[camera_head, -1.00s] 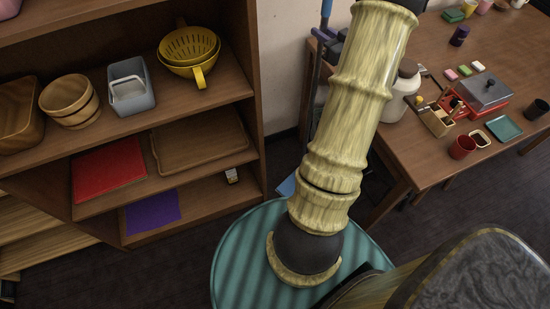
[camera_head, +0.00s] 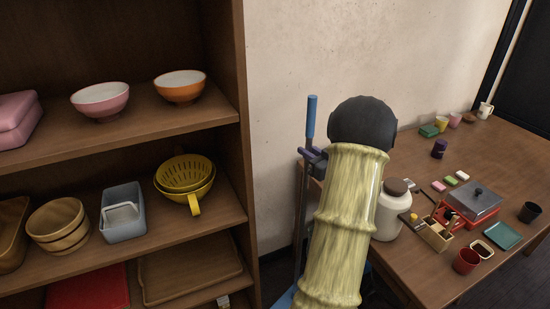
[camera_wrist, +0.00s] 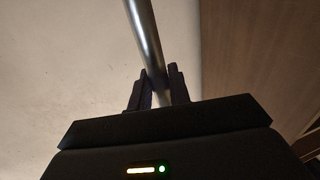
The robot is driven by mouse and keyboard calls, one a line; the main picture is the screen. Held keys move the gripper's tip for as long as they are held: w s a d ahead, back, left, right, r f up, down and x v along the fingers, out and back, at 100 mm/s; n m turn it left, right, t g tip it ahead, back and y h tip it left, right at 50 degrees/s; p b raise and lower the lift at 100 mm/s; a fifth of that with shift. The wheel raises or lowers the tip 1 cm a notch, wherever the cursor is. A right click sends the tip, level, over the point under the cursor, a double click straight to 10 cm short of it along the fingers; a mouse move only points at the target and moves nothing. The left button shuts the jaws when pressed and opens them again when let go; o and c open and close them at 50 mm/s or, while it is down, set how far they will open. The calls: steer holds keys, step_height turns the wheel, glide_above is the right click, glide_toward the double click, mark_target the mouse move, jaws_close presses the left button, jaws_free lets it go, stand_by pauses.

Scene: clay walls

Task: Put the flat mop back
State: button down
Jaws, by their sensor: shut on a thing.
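The flat mop has a blue grip (camera_head: 311,118) at its top and a thin grey pole (camera_head: 300,220). It stands nearly upright between the shelf unit and the table, in front of the pale wall. A bit of blue (camera_head: 285,298) at the bottom edge looks like its head, mostly cut off. My gripper (camera_head: 312,153) shows as a dark shape beside my arm, just below the blue grip. In the wrist view my gripper (camera_wrist: 157,88) has its dark fingers shut around the metal pole (camera_wrist: 145,35). My arm hides part of the space behind it.
The brown shelf unit (camera_head: 242,170) at left holds bowls, a yellow colander (camera_head: 186,178) and a grey bin (camera_head: 122,212). The wooden table (camera_head: 425,180) at right carries a white jar (camera_head: 392,213), a red box (camera_head: 470,203) and small items. The gap between is narrow.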

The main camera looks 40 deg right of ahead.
steer(key=w+f, duration=0.3)
steer(key=w, duration=1.4)
steer(key=shift+w+d+p, duration=0.15)
steer(key=shift+d+p, duration=0.15)
steer(key=shift+p, duration=0.1)
step_height(320, 180, down, 4)
steer(key=shift+w+r, duration=0.1)
steer(key=shift+w, duration=0.05)
steer(key=c, duration=1.3)
jaws_free()
